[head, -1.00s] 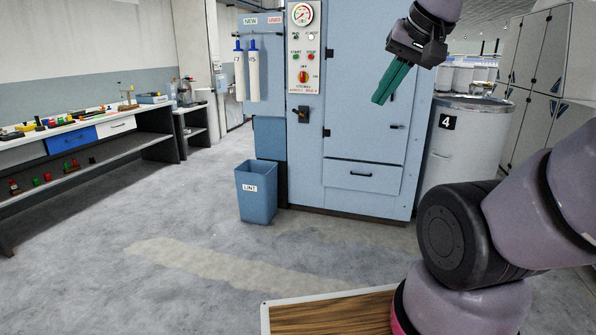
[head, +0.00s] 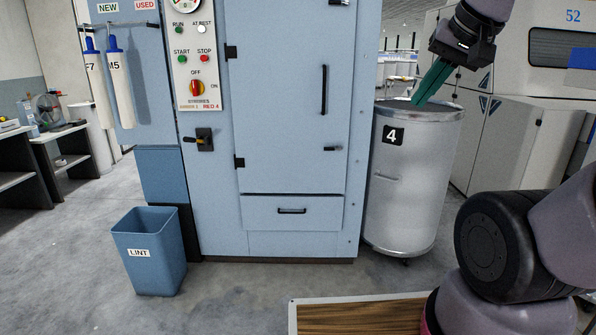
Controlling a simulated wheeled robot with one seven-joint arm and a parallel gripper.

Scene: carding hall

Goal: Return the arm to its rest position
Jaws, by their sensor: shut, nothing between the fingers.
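My gripper (head: 432,82) is at the upper right of the head view, with its green fingers together and pointing down and to the left. Nothing shows between them. In the picture it overlaps the top of the grey can marked 4 (head: 408,190); I cannot tell how far apart they are. My arm comes in from the right edge, and its middle part is out of the frame.
A blue cabinet (head: 290,160) with a control panel (head: 197,60) stands ahead. A blue LINT bin (head: 148,260) is on the floor at its left. Two white tubes (head: 121,85) hang beside the panel. Benches (head: 22,175) stand at far left.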

